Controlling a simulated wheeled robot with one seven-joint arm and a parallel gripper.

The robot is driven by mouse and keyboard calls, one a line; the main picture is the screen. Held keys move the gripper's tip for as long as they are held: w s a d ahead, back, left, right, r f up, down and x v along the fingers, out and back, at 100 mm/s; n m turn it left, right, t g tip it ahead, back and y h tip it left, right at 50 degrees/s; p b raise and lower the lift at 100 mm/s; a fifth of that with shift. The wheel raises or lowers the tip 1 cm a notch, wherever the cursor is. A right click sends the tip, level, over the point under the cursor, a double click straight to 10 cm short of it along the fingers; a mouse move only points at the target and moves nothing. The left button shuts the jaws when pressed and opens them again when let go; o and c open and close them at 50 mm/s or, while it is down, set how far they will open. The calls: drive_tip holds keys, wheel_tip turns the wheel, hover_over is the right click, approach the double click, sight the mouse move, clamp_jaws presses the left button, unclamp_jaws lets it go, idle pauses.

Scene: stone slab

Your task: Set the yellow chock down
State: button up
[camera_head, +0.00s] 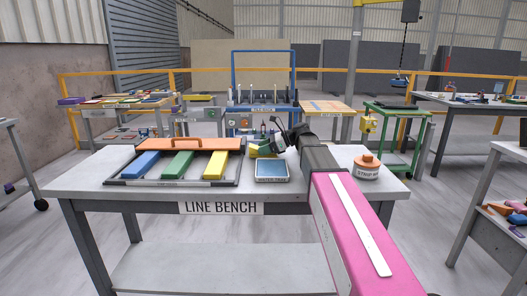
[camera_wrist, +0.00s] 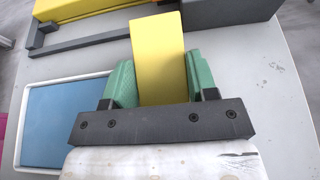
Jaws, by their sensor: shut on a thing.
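My gripper (camera_head: 272,145) is over the back middle of the grey bench. In the wrist view its green finger pads (camera_wrist: 157,82) are closed on both sides of a yellow chock (camera_wrist: 158,50). In the head view the held chock (camera_head: 262,153) is small and partly hidden by the fingers. I cannot tell whether its underside touches the bench top (camera_wrist: 250,75). A blue panel with a pale rim (camera_wrist: 66,122) lies left of the gripper in the wrist view; in the head view this panel (camera_head: 272,171) lies just in front of the gripper.
A dark frame (camera_head: 172,183) on the bench's left holds blue (camera_head: 147,165), green (camera_head: 178,165) and yellow (camera_head: 216,165) blocks, with an orange handled piece (camera_head: 190,144) behind. An orange-topped tub (camera_head: 367,168) stands right of my arm. Bench top beside the tub is bare.

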drive_tip(key=shift+f, duration=0.4)
drive_tip(key=shift+f, duration=0.1)
drive_tip(key=o, duration=0.7)
